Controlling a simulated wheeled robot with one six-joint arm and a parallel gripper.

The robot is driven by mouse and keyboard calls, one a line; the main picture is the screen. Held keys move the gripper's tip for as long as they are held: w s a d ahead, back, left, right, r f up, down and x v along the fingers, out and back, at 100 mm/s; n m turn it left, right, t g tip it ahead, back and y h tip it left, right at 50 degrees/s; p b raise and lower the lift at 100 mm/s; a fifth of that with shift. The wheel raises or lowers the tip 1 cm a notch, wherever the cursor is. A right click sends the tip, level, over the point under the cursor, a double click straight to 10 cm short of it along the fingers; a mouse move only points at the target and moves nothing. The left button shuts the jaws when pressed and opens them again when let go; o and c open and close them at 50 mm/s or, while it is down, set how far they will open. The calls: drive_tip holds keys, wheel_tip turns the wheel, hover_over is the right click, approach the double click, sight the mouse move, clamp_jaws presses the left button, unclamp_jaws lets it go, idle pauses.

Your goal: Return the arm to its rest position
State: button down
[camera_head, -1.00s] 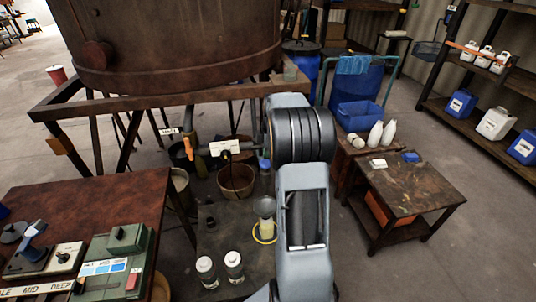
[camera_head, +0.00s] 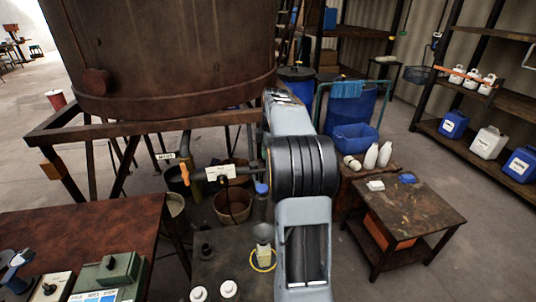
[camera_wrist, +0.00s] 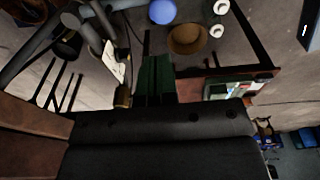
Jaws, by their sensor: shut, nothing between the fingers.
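My arm (camera_head: 290,115) shows in the head view, reaching from the tank frame down to the bottom edge with its dark ribbed joint (camera_head: 303,167) near the middle. My gripper is out of sight there. In the wrist view my gripper (camera_wrist: 157,62) is seen as a black body at the bottom with two dark green fingers together, empty. Beyond the fingers are a brown round vessel (camera_wrist: 187,38), a blue round top (camera_wrist: 163,10) and a white tag (camera_wrist: 112,62).
A large brown vat (camera_head: 160,50) stands on a frame (camera_head: 140,127). A valve (camera_head: 185,173) with an orange handle is below. A red-brown bench (camera_head: 90,235) is at left, a low table (camera_head: 415,205) at right, shelves (camera_head: 500,165) beyond. Floor at right (camera_head: 480,260) is open.

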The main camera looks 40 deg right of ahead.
idle(0.3)
drive_tip(key=s+a+f+m+t, duration=0.1)
drive_tip(key=s+a+m, duration=0.5)
drive_tip(key=a, duration=0.6)
drive_tip(key=s+a+f+m+t+h, duration=0.1)
drive_tip(key=s+a+f+m+t, duration=0.1)
drive_tip(key=s+a+m, duration=0.4)
drive_tip(key=s+a+f, duration=0.1)
drive_tip(key=s+a, duration=0.4)
drive_tip(key=a, duration=0.2)
drive_tip(key=shift+s+a+f+m, duration=0.15)
drive_tip(key=shift+s+m, duration=0.1)
drive_tip(key=shift+m, duration=0.15)
